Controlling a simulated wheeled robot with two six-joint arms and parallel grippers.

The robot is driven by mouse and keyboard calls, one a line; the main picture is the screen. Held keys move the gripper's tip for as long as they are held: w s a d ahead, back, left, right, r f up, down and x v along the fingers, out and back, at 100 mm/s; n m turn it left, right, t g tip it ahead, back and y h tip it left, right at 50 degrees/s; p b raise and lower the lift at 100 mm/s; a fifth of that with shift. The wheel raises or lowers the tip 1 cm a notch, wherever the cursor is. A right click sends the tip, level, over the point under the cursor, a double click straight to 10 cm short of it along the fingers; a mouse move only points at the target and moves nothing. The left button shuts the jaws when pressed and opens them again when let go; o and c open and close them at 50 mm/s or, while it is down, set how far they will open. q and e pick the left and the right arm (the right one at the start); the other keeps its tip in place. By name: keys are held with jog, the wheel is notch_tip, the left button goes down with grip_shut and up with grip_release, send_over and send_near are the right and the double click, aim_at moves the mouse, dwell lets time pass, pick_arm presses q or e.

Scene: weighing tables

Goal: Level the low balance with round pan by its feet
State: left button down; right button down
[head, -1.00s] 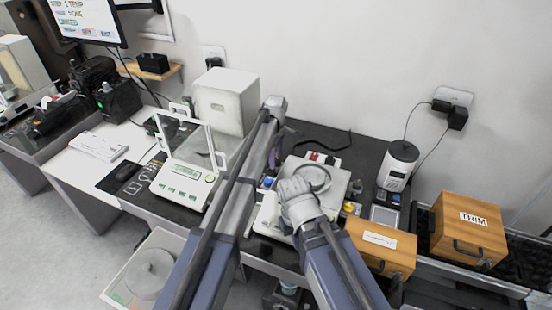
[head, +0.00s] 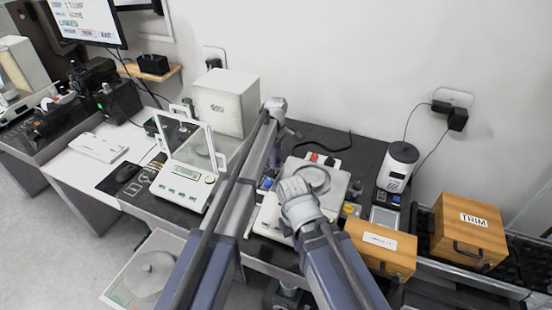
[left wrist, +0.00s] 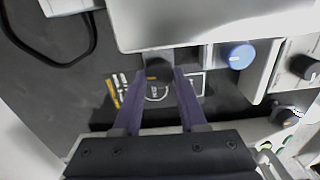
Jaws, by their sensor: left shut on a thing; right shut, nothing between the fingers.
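The low balance (head: 337,188) with its round pan (head: 314,178) stands on the dark bench in the head view. In the left wrist view its pale body (left wrist: 200,18) fills the top. My left gripper (left wrist: 158,76) is shut on a dark round knob (left wrist: 158,67) at the edge of that body, seemingly a foot. A blue knob (left wrist: 238,55) sits to the right, apart from the fingers. My right gripper (head: 297,192) is shut and empty over the front left of the balance, hiding part of it. I cannot make out a level bubble.
A glass-shielded balance (head: 184,180) and a pale box (head: 226,102) stand to the left. A white cylindrical device (head: 397,167), a wooden drawer box (head: 380,248) and the TRIM box (head: 468,230) stand to the right. A black cable (left wrist: 75,55) lies behind.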

pick_arm(q)
jog(key=m, duration=0.3)
jog(key=shift+m, duration=0.4)
jog(key=m, duration=0.3)
jog(key=shift+w+m, duration=0.1)
jog(key=shift+m, duration=0.2)
jog(key=m, duration=0.5)
jog(key=shift+d+m, duration=0.15)
jog(key=shift+m, duration=0.55)
jog(key=shift+c, duration=2.2)
grip_release()
jog(key=shift+d, duration=0.1)
